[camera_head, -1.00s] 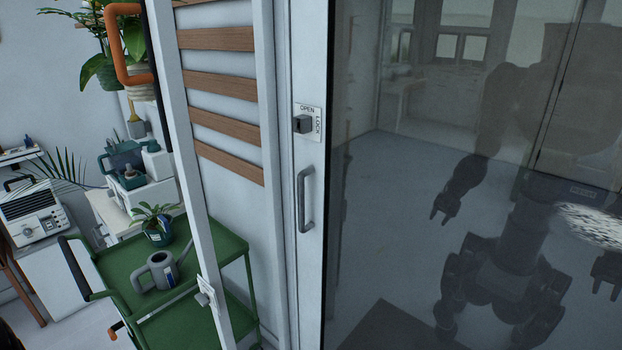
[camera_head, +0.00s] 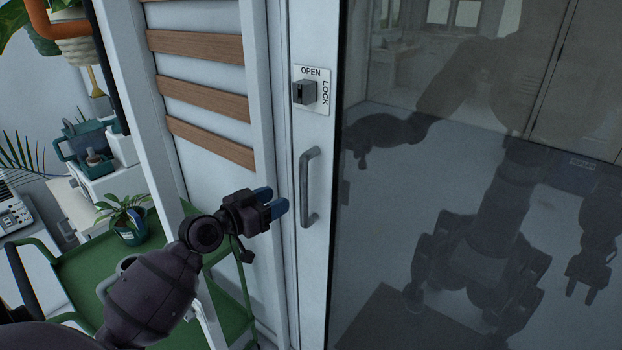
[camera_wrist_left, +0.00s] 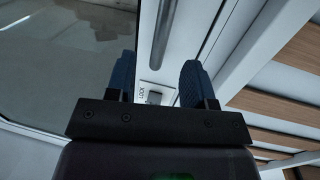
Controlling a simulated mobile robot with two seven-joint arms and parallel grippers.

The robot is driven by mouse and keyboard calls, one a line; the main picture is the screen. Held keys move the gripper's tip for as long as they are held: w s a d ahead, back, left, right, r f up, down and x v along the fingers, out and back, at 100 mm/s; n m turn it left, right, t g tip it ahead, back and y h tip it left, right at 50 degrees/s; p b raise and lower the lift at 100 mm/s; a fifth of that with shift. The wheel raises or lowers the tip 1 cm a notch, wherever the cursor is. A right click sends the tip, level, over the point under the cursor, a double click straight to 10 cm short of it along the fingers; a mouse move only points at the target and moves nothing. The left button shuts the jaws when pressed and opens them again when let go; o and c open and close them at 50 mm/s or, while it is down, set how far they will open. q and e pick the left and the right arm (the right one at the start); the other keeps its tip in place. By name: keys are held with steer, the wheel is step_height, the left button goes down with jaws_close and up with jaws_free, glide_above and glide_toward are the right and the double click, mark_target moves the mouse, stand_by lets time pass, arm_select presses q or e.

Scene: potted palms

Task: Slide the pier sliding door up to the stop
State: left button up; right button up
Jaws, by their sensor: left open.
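The sliding door (camera_head: 460,200) is a large dark glass panel in a white frame, filling the right of the head view. A grey vertical bar handle (camera_head: 309,188) sits on its left stile. Above the handle is a square knob (camera_head: 304,92) on a plate marked OPEN and LOCK. My left gripper (camera_head: 277,204) is open and empty, just left of the handle's lower part, with blue fingertips. In the left wrist view the handle (camera_wrist_left: 163,40) shows ahead between the open fingers (camera_wrist_left: 157,80), apart from them. My right gripper shows only as a reflection.
A slatted wall panel (camera_head: 200,95) with brown boards stands left of the door. A green cart (camera_head: 90,262) with a small potted plant (camera_head: 128,222) and a partly hidden watering can is behind my left arm. The glass reflects my body.

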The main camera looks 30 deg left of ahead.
mark_target(300, 175)
arm_select(q)
steer(key=shift+t+h, duration=0.3)
steer(key=shift+h, duration=0.1)
steer(key=w+r, duration=0.1)
steer(key=w, duration=0.2)
steer(key=w+d+r, duration=0.1)
steer(key=w, duration=0.2)
steer(key=w+d+p, duration=0.1)
steer(key=w, duration=0.2)
steer(key=shift+w+r, duration=0.3)
steer(key=shift+r, duration=0.1)
steer(key=shift+x, duration=0.8)
steer(key=shift+f, duration=0.1)
jaws_close()
